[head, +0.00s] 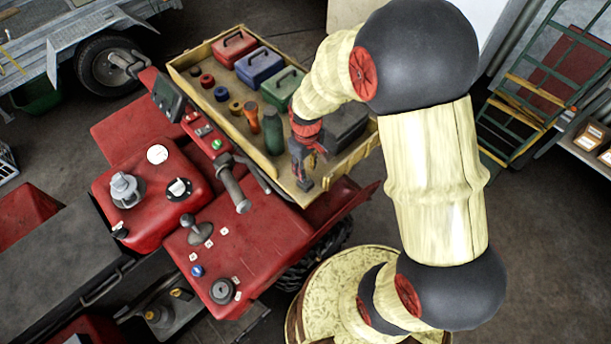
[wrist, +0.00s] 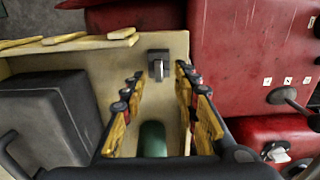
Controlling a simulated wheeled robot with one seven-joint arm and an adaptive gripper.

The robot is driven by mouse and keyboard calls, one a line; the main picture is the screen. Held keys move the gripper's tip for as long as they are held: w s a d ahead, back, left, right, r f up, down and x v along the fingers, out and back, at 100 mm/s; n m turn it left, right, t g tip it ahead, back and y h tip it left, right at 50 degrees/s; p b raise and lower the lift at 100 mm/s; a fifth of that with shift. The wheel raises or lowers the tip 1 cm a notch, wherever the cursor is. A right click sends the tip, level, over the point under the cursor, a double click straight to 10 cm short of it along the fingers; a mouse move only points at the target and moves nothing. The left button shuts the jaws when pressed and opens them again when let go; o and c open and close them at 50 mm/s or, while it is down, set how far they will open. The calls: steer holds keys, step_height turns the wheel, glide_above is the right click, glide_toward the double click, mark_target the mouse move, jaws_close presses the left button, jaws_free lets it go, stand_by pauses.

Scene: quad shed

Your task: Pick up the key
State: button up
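What looks like the key is a small grey metal piece (wrist: 158,70) on a dark block (wrist: 158,56) at the tray's edge in the wrist view. It is too small to make out its shape well. In the head view a small grey block (head: 304,184) shows at the tray's near corner, just below my gripper (head: 303,158). In the wrist view my gripper (wrist: 160,73) is open and empty. Its two fingers stand left and right of the grey piece in the picture, and the piece appears beyond the fingertips, not touched. The exact gap cannot be told.
The tan tray (head: 210,108) holds toolboxes, a green bottle (head: 272,130), an orange bottle (head: 251,117) and a dark case (head: 345,128). The green bottle also shows between my fingers (wrist: 153,138). The red quad (head: 255,235) with handlebar and knobs stands beside the tray.

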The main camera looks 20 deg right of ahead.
steer(key=f, duration=0.6)
steer(key=shift+w, duration=0.35)
steer(key=shift+r, duration=0.1)
steer(key=shift+c, duration=1.2)
jaws_close()
